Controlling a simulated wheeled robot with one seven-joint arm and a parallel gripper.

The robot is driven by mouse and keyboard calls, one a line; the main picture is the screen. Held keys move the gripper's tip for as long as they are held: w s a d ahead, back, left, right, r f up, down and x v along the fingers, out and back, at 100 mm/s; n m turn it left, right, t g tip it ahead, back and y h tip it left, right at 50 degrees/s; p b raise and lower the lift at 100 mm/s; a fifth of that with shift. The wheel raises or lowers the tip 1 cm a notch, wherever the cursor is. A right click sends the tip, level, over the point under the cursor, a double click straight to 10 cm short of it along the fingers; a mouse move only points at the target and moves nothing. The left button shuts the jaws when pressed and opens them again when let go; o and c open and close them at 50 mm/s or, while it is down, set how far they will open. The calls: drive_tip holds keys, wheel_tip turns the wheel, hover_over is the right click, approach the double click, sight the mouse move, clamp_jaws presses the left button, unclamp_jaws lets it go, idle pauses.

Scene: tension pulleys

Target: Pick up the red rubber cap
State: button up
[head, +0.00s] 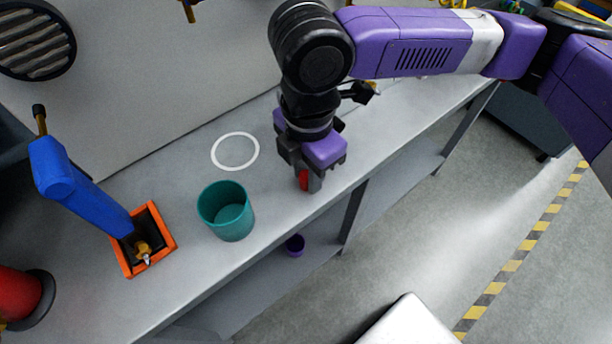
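The red rubber cap (303,180) shows as a small red patch at my gripper's fingertips, near the front edge of the grey workbench (195,275). My gripper (307,182) points down over the bench, with its dark fingers beside the cap. I see no clear gap between the cap and the finger on its right. The fingers hide part of the cap. I cannot tell from this one view whether they press on it, or whether the cap rests on the bench.
A teal cup (226,211) stands left of my gripper, with a white ring (235,151) on the bench behind it. A blue-handled device (80,187) rises by an orange square frame (127,267). A purple cup (295,244) sits on the lower shelf.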

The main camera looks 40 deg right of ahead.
clamp_jaws()
